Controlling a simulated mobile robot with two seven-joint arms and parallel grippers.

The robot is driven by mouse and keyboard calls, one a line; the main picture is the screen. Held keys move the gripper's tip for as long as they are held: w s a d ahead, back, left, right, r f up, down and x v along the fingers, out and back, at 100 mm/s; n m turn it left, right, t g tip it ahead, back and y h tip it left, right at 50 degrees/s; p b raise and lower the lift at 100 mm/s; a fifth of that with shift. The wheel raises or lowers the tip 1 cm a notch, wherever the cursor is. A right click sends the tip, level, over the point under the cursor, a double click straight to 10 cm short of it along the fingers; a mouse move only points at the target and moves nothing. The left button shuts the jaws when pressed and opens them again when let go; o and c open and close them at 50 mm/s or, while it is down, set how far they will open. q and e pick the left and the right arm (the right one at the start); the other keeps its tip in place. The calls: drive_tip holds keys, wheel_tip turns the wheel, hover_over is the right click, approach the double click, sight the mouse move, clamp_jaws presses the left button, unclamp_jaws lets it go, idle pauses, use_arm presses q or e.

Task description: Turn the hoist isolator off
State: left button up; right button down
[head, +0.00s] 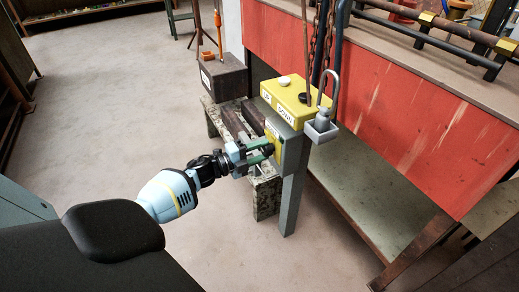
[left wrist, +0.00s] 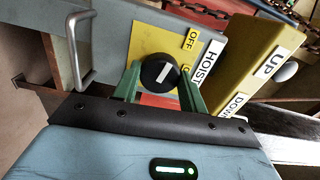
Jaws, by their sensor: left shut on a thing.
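The hoist isolator is a grey box (head: 288,128) on a grey post; the left wrist view shows its yellow plate (left wrist: 148,42) close up. A round black knob (left wrist: 150,68) with a white bar sits on the plate. The bar is slanted in the picture. A white HOIST label (left wrist: 207,62) is alongside. My left gripper (head: 268,153) has its green fingers (left wrist: 162,88) on either side of the knob, shut on it. My right gripper is not in view.
A red-sided bench (head: 420,110) stands behind. Floor (head: 110,120) at left is clear.

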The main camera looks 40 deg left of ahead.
use_arm(q)
drive_tip(key=shift+n+p, duration=0.3)
drive_tip(key=shift+n, duration=0.8)
drive_tip(key=o, duration=1)
drive_tip(key=shift+p+v, duration=0.6)
drive_tip(key=shift+v, duration=3.3)
